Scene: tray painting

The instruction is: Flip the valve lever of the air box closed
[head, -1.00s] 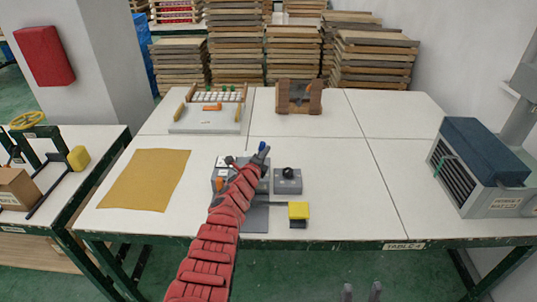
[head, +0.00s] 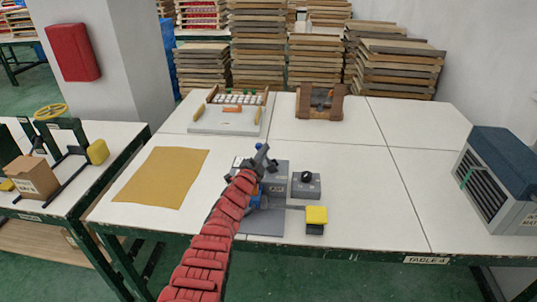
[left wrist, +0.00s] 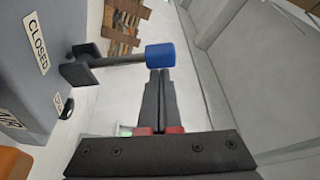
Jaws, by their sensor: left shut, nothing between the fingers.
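The grey air box (head: 275,176) stands on the middle table, partly hidden behind my left arm. In the left wrist view its grey face (left wrist: 50,20) carries a CLOSED label, with a second label partly visible below. The valve lever (left wrist: 122,61) is a dark rod with a blue knob (left wrist: 160,55), sticking out sideways from a dark pivot near the CLOSED label. My left gripper (head: 266,158) is at the box's upper left in the head view. In the wrist view its fingers (left wrist: 160,76) are shut and empty, with the tips very close to the knob; contact is unclear. My right gripper is out of view.
A small grey box with a black knob (head: 306,184) stands right of the air box. A yellow block (head: 316,215) is near the front edge. A tan sheet (head: 162,177) lies left. A blue-topped machine (head: 503,160) stands far right. The table between is clear.

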